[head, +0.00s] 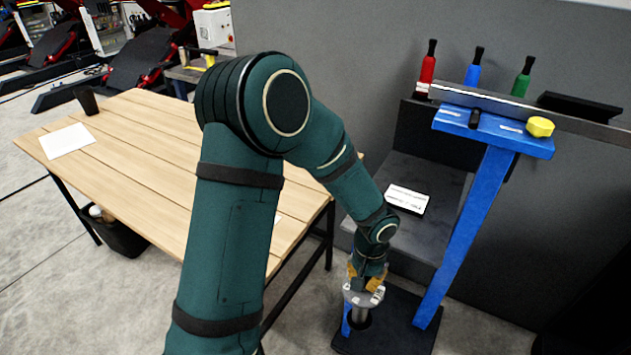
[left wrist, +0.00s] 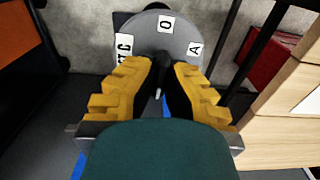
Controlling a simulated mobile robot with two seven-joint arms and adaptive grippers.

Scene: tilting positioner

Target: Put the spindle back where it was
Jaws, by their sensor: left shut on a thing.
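My left gripper (head: 367,277) reaches down at the lower middle of the head view, with yellow finger pads. It is shut on the spindle, at the middle of a round grey disc (head: 362,296) with white letter labels. A grey cylinder (head: 359,313) shows under the disc, above a dark base plate (head: 395,330). In the left wrist view the labelled disc (left wrist: 150,32) lies just beyond my left gripper (left wrist: 160,75), and a small grey tip (left wrist: 158,94) shows between the pads. My fingers and wrist hide most of the gripped part. My right gripper is not in view.
A blue frame (head: 470,225) with a yellow knob (head: 540,127) stands right of the disc. Red, blue and green bottles (head: 473,72) stand behind it. A white label card (head: 407,199) lies on a dark surface. A wooden table (head: 130,150) is at left.

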